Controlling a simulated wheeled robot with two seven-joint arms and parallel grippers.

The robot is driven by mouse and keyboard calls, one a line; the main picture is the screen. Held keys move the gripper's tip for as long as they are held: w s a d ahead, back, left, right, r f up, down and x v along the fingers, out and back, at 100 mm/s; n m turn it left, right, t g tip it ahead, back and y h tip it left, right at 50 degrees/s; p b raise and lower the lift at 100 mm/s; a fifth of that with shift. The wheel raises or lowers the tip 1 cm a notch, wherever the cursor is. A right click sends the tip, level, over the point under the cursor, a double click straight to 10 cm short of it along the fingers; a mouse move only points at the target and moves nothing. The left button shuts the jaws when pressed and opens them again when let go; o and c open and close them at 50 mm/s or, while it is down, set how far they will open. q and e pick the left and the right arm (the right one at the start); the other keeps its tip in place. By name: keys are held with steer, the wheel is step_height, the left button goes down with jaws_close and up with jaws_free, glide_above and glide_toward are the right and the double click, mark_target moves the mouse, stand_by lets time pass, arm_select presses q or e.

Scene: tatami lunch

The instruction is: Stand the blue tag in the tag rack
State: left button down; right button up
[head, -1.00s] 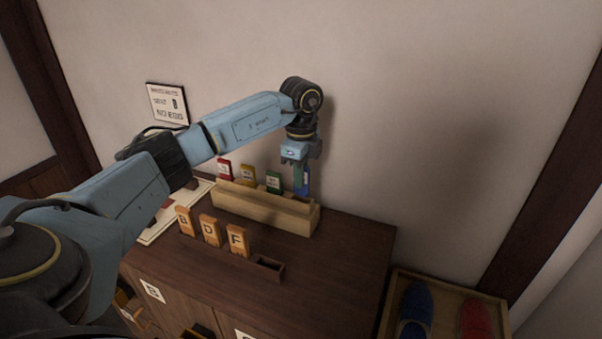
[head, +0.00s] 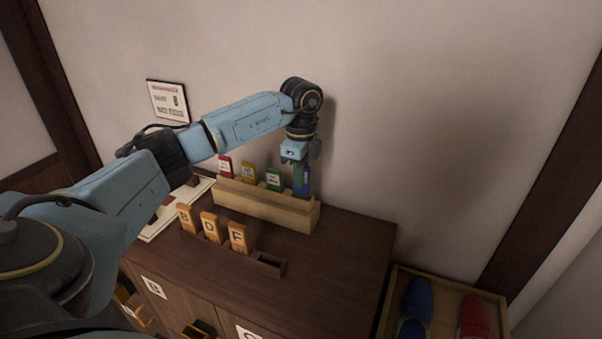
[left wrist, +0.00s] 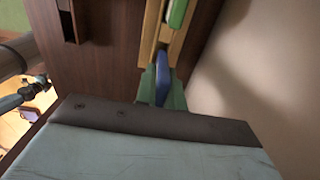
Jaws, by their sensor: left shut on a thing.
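The blue tag (head: 305,182) is upright at the right end of the light wooden tag rack (head: 265,206) in the head view. My left gripper (head: 300,168) points down over that end and is shut on the tag. The tag (left wrist: 164,84) also shows between the fingers in the left wrist view, in line with the rack (left wrist: 151,35). The tag's lower end is hidden by the rack's front, so I cannot tell whether it touches the slot floor. Red (head: 225,167), yellow (head: 248,173) and green (head: 273,179) tags stand to its left. My right gripper is out of view.
A dark holder (head: 268,264) with orange lettered tags B, D and F (head: 238,238) stands in front of the rack on the brown cabinet (head: 345,255). The wall is close behind. A tray (head: 440,278) with blue and red slippers is at right. The cabinet's right top is clear.

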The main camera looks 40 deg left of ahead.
arm_select(q)
steer(key=shift+f, duration=0.15)
steer(key=shift+f, duration=0.6)
stand_by(0.7)
steer(key=shift+f, duration=0.4)
stand_by(0.4)
stand_by(0.3)
steer(key=shift+f, duration=0.1)
